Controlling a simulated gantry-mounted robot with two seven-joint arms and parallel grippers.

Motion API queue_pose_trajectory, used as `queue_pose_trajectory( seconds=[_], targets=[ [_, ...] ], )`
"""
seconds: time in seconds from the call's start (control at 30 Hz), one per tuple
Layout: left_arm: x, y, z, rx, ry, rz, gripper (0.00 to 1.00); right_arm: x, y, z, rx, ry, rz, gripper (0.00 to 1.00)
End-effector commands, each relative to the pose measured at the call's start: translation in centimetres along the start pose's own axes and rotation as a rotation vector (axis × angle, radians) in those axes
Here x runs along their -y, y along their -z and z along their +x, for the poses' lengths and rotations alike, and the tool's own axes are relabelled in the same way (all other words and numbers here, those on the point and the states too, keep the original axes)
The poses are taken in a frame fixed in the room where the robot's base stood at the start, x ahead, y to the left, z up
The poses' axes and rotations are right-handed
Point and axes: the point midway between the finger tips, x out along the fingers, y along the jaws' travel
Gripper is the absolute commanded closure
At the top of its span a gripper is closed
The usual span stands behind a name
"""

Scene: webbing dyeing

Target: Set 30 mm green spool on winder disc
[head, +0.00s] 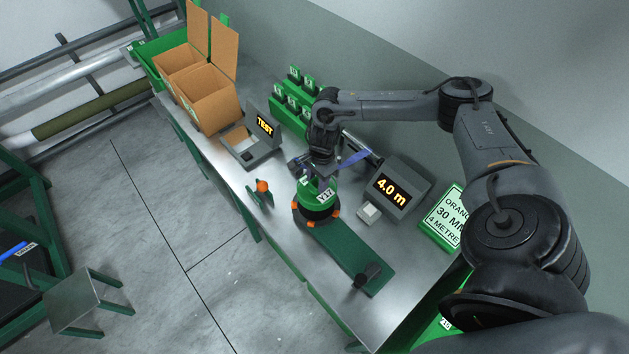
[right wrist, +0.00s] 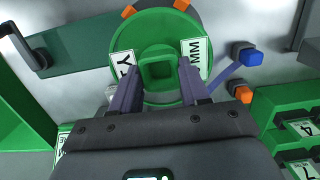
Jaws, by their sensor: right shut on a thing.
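The green spool (head: 313,189), with white labels partly reading "MM", sits over the winder disc (head: 311,217), a dark round plate with orange tabs on its rim. In the right wrist view the spool (right wrist: 158,30) shows its square hub, and orange tabs stick out beyond its flange. My right gripper (head: 319,173) points down from above and is shut on the spool's hub; its two fingers (right wrist: 158,88) stand either side of it. I cannot tell whether the spool rests on the disc or hangs just above it. My left gripper is not in view.
The winder's green base (head: 345,252) carries a black crank (head: 367,276). A "4.0 m" display (head: 392,190) stands right, a "TEST" unit (head: 251,147) left. An orange knob (head: 262,186) is near the front edge. Green label racks (head: 291,112) and cardboard boxes (head: 207,97) are behind.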

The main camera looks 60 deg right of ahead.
Motion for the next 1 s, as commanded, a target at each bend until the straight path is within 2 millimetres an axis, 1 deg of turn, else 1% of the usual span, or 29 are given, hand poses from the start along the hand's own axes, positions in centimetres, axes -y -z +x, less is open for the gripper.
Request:
queue_pose_trajectory(
  seconds=[0.37, 1.0],
  targets=[
    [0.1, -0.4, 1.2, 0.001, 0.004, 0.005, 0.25, 0.0, 0.2, 1.8, 0.001, 0.001, 0.001, 1.0],
    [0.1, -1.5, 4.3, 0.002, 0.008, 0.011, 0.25, 0.0, 0.7, 6.1, 0.001, 0.001, 0.002, 1.0]
  ],
)
